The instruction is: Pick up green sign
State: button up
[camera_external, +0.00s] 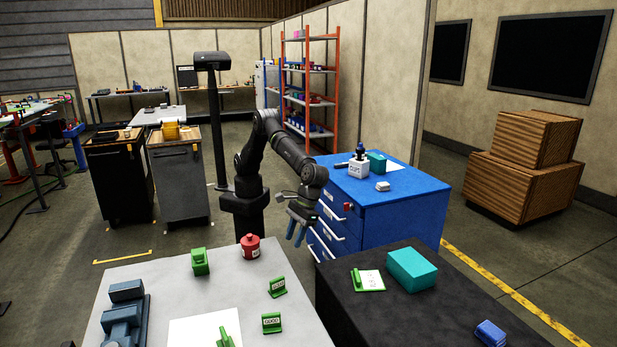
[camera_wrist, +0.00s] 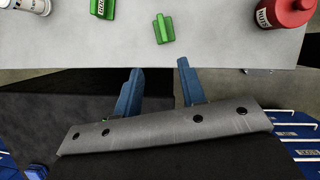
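Another green sign (camera_external: 368,281) is on the black table. The wrist view shows one green piece (camera_wrist: 163,28) near the table edge and a labelled one (camera_wrist: 103,8) at the top. My gripper (camera_external: 296,236) has blue fingers, spread apart and empty in the wrist view (camera_wrist: 160,66). It hangs beyond the far edge of the light table, apart from every sign.
A red bottle (camera_external: 250,246) and a green block (camera_external: 200,262) stand near the light table's far edge. A blue-grey device (camera_external: 125,315) is at left. The black table holds a teal box (camera_external: 411,270) and a blue item (camera_external: 490,333). A blue drawer cabinet (camera_external: 390,212) stands behind.

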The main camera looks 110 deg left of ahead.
aim_at(278, 278)
jog(key=x, duration=1.2)
jog(key=shift+s+d, duration=0.1)
jog(key=x, duration=0.5)
jog(key=shift+s, duration=0.3)
grip_shut()
